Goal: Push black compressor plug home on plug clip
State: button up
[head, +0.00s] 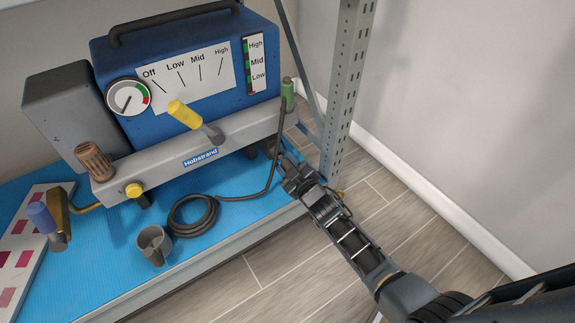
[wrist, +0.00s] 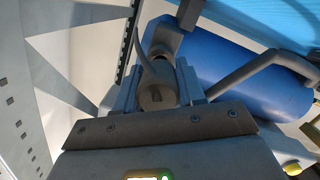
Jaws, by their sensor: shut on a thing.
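My gripper (head: 275,150) is at the right end of the compressor's grey front panel (head: 200,152), low beside the shelf's edge. In the wrist view my gripper (wrist: 158,85) is shut on a dark grey cylindrical piece, which I take for the plug (wrist: 157,94); a small slot shows in its near end. A grey fitting (wrist: 164,38) lies just beyond it, possibly the clip; whether they touch or how deep the plug sits, I cannot tell. In the head view the plug is hidden at the gripper. The compressor (head: 190,62) is blue.
A dark cable coils (head: 193,216) on the blue shelf mat (head: 235,205). A grey cup-like piece (head: 153,244) stands left of it. A green-ended fitting (head: 287,92) is above my gripper. A perforated rack post (head: 345,85) stands close right. A blue cylinder (wrist: 250,85) lies right in the wrist view.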

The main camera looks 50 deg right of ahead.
jog(key=shift+w+d, duration=0.2)
jog(key=shift+w, duration=0.35)
jog(key=o, duration=1.1)
jog(key=shift+o, duration=0.2)
jog(key=shift+s, duration=0.1)
jog(key=p+v, duration=0.1)
jog(key=v, duration=0.6)
jog(key=shift+s+a+p, duration=0.2)
jog(key=shift+s+p, duration=0.1)
